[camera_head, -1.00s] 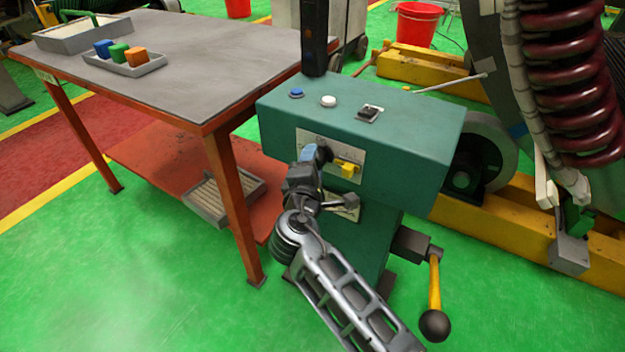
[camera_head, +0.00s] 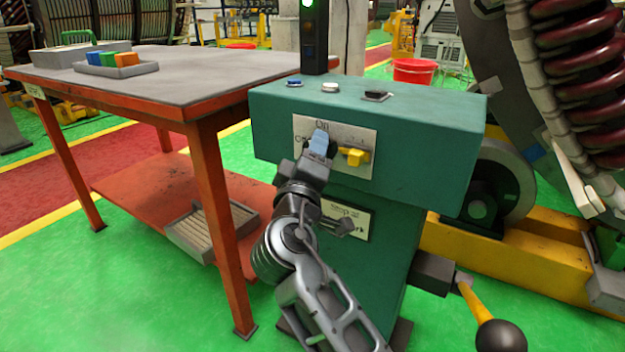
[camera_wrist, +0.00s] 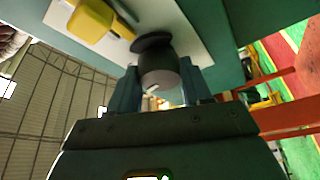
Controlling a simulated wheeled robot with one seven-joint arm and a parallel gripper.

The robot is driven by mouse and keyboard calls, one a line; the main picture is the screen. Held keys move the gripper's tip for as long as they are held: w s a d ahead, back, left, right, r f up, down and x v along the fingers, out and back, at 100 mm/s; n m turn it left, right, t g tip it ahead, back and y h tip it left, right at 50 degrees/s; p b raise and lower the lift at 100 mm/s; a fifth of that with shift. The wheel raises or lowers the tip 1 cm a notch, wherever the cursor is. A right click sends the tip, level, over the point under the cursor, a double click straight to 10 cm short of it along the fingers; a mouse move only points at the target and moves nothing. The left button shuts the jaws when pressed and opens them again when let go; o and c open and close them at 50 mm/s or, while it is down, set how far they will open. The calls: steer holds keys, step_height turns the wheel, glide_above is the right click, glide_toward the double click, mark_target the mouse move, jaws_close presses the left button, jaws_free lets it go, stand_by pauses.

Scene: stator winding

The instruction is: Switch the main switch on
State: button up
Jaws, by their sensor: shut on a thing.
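The main switch is a dark round knob (camera_wrist: 158,66) on the white label plate (camera_head: 364,138) at the front of the green control box (camera_head: 410,140). In the wrist view it sits between the two fingers of my gripper (camera_wrist: 160,84), which is shut on it. In the head view my gripper (camera_head: 319,148) hides the knob; the word "On" shows just above the fingers. The knob's exact angle cannot be told. A yellow knob (camera_head: 354,156) sits just right of my gripper on the same plate, and shows in the wrist view (camera_wrist: 90,20).
The box top carries a blue button (camera_head: 294,82), a white button (camera_head: 330,87) and a black switch (camera_head: 376,95). Behind stands a dark post with a lit green lamp (camera_head: 307,28). A grey-topped table (camera_head: 190,85) is left; a yellow-handled lever (camera_head: 475,303) projects lower right.

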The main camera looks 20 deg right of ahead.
steer(key=shift+f+m+h+b, duration=0.25)
steer(key=shift+m+h+b, duration=0.25)
steer(key=shift+m+b, duration=1.05)
steer(key=shift+r+b, duration=0.15)
steer(key=shift+b, duration=0.5)
steer(key=o, duration=1.1)
steer(key=shift+n, duration=0.25)
steer(key=shift+c, duration=0.2)
steer(key=p+v, duration=0.1)
steer(key=v, duration=0.6)
steer(key=shift+s+a, duration=0.25)
steer(key=shift+s, duration=0.05)
